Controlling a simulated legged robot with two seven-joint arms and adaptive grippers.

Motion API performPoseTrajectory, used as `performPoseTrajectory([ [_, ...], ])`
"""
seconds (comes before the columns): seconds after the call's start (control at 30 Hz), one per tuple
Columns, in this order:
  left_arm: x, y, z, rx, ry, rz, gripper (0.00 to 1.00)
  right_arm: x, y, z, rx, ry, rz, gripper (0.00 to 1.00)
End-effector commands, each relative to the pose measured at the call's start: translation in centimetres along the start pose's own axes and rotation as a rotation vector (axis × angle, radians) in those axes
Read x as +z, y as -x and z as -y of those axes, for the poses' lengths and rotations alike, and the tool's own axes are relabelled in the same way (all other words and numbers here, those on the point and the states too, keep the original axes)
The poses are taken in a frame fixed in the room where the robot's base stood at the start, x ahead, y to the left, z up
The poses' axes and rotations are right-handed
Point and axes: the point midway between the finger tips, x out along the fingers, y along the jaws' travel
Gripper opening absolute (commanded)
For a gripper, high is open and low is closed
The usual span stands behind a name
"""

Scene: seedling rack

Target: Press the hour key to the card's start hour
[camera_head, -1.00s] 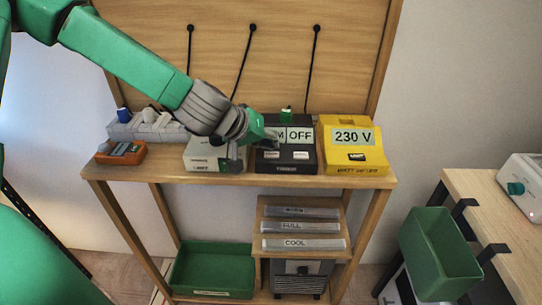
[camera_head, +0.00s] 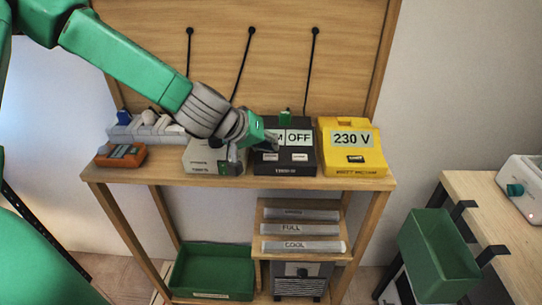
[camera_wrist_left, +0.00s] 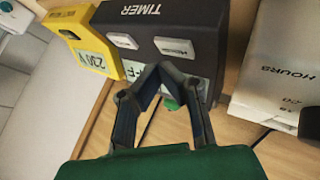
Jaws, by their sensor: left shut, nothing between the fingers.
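The black timer box (camera_head: 285,168) stands on the rack's top shelf, with a display whose visible part reads "M OFF" (camera_head: 299,136) and two pale keys on its front. In the left wrist view the timer (camera_wrist_left: 185,20) appears upside down, with one key (camera_wrist_left: 174,47) near my fingertips and another (camera_wrist_left: 123,41) beside it. The key lettering is too small to read surely. My left gripper (camera_head: 272,142) is shut and empty, its tips over the timer's face; the wrist view shows the fingertips (camera_wrist_left: 160,70) just short of the nearer key. Contact cannot be told. My right gripper is out of view.
A grey-white box (camera_head: 203,162), marked "HOURS" in the wrist view, stands left of the timer. A yellow "230 V" box (camera_head: 352,160) stands right. An orange device (camera_head: 121,155) and a grey power strip (camera_head: 150,133) are further left. Green bins (camera_head: 212,272) sit below.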

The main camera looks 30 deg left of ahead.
Motion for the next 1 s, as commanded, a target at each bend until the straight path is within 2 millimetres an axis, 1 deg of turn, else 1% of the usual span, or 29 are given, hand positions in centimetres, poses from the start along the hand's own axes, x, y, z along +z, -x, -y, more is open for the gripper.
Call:
performPoseTrajectory([
  [0.37,0.39,-0.45,0.63,0.0,0.001,0.001,0.0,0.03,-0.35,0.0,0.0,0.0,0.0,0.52],
  [1.0,0.58,-0.66,0.71,0.0,0.001,0.001,0.0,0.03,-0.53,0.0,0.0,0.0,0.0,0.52],
])
